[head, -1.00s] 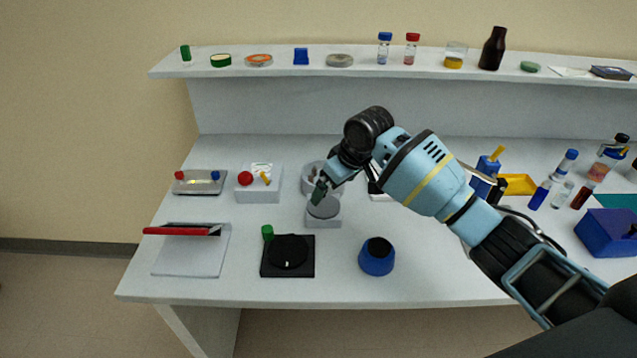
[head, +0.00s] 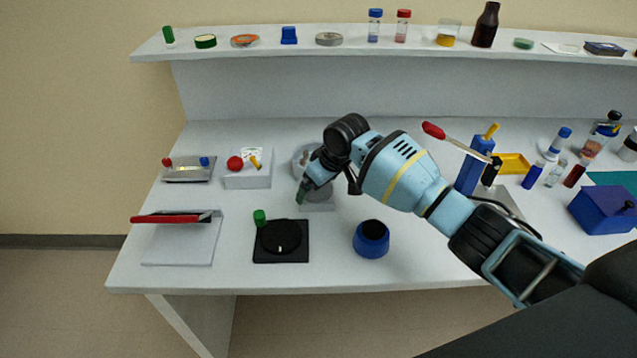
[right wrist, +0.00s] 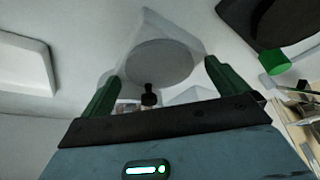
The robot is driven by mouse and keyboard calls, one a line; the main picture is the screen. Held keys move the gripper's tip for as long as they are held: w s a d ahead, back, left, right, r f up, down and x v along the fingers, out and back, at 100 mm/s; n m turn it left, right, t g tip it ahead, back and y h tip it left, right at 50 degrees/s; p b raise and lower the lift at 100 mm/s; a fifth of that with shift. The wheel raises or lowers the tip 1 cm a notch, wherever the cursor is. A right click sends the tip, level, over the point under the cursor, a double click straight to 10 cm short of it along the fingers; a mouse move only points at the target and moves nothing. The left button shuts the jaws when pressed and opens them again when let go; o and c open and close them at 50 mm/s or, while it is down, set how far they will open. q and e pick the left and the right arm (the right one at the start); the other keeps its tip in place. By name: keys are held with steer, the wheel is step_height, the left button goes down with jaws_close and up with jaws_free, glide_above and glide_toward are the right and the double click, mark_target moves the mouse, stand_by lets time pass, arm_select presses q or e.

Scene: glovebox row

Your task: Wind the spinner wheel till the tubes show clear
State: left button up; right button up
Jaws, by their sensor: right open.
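A black square base with a round black disc (head: 281,237) sits near the front of the bench, with a green knob (head: 260,217) at its back left; it looks like the spinner wheel. Part of the disc and knob (right wrist: 272,62) shows at the upper right of the right wrist view. My right gripper (head: 303,194) is open and empty, behind and right of the wheel, over a grey round plate (head: 318,196) on a pale base. The plate (right wrist: 160,62) lies ahead of the green fingers (right wrist: 165,85). A round grey holder (head: 301,160) behind is partly hidden; I cannot tell its contents. My left gripper is out of view.
A blue cup (head: 371,242) stands right of the wheel. A clear board with a red bar (head: 175,218) lies to its left. A white box with red and yellow knobs (head: 248,180) stands behind. Several capped vials (head: 551,172) stand at the right. The front strip is clear.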

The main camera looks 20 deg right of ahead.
steer(key=shift+c, duration=0.3)
